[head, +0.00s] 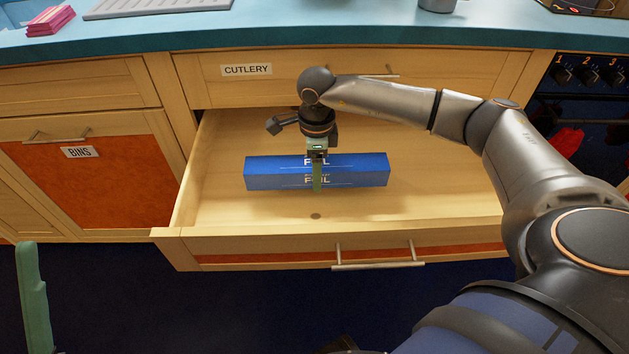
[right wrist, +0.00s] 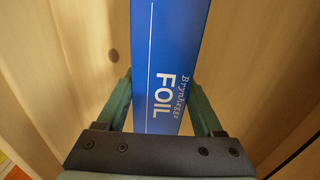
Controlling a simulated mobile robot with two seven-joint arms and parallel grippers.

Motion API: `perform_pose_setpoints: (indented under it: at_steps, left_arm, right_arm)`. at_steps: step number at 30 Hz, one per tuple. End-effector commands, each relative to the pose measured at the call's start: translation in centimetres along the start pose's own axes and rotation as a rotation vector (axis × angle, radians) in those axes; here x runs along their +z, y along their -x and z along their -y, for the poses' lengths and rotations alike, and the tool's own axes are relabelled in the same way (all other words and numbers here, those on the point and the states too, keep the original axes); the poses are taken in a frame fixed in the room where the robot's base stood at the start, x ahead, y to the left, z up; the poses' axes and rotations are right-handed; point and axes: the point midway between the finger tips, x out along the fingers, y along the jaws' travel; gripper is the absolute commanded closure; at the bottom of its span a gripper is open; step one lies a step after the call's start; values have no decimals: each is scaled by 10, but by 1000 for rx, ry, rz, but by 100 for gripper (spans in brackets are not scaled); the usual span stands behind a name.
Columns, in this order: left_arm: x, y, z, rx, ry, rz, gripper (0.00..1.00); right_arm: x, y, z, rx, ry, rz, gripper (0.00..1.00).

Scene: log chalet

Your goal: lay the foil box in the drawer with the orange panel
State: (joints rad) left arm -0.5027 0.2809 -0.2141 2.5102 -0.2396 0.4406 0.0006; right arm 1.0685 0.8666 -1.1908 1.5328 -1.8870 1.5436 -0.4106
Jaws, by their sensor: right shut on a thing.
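The blue foil box (head: 355,172) is over the inside of the open drawer (head: 430,207), lying level and crosswise. I cannot tell whether it touches the drawer floor. The drawer has an orange panel (head: 300,257) on its front and is otherwise empty. My right gripper (head: 317,180) is shut on the middle of the box from above. In the right wrist view the foil box (right wrist: 172,70) runs between the two green fingers of my right gripper (right wrist: 163,105). A green finger of my left gripper (head: 33,298) shows at the lower left; its jaw opening is hidden.
A shut drawer labelled CUTLERY (head: 246,70) sits just above the open one. An orange-panelled door labelled BINS (head: 82,152) is at the left. The teal worktop (head: 270,32) runs along the top. A stove with knobs (head: 585,74) is at the right.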

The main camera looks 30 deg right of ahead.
Motion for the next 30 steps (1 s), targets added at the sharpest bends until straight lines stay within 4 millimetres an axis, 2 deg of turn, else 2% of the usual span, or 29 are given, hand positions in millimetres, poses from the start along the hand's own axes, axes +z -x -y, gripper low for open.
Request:
perform_pose_setpoints:
  at_steps: [3,9,21,22,29,30]
  left_arm:
    - [3,2,-2,0,5,1,50]
    - [11,11,-6,1,20,4,50]
    - [12,12,-7,1,26,4,50]
    - [11,11,-7,1,27,4,50]
    - [11,11,-7,1,28,4,50]
    - [11,11,-7,1,28,4,50]
  right_arm:
    - [5,-7,4,-1,0,2,100]
    - [4,-37,4,1,0,0,100]
    - [4,-41,4,0,0,1,100]
    - [4,-40,4,0,0,0,28]
    - [4,-40,4,0,0,0,2]
    - [4,-40,4,0,0,0,2]
